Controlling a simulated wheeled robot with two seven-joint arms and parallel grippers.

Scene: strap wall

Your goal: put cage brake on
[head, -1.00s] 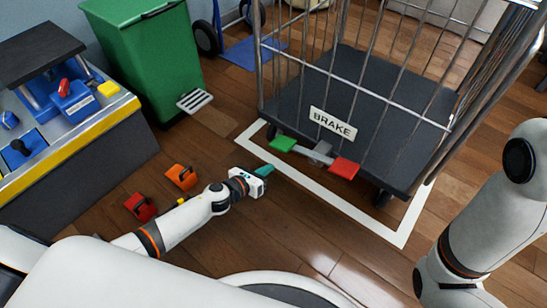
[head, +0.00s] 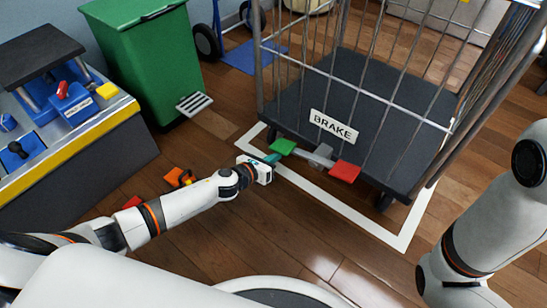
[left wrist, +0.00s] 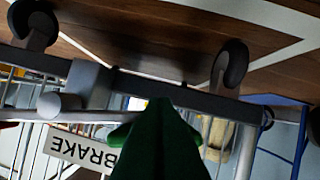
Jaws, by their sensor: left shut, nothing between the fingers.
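The cage trolley (head: 385,100) stands on its dark base with a BRAKE sign (head: 333,124) on its near side. Below the sign is a brake bar with a green pedal (head: 283,146) on the left, a grey pivot (head: 321,154) and a red pedal (head: 344,171) on the right. My left gripper (head: 273,158) is shut and empty, its teal tips right beside the green pedal's near left edge. I cannot tell whether they touch. In the left wrist view the dark green fingers (left wrist: 160,145) hide part of the pedal area, and the sign appears upside down. My right gripper is out of view.
A white floor outline (head: 330,200) surrounds the trolley. A green bin (head: 140,60) and a workbench (head: 70,130) stand at left. Orange (head: 175,177) and red (head: 132,202) blocks lie on the floor by my left arm. A blue hand truck (head: 250,55) is behind.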

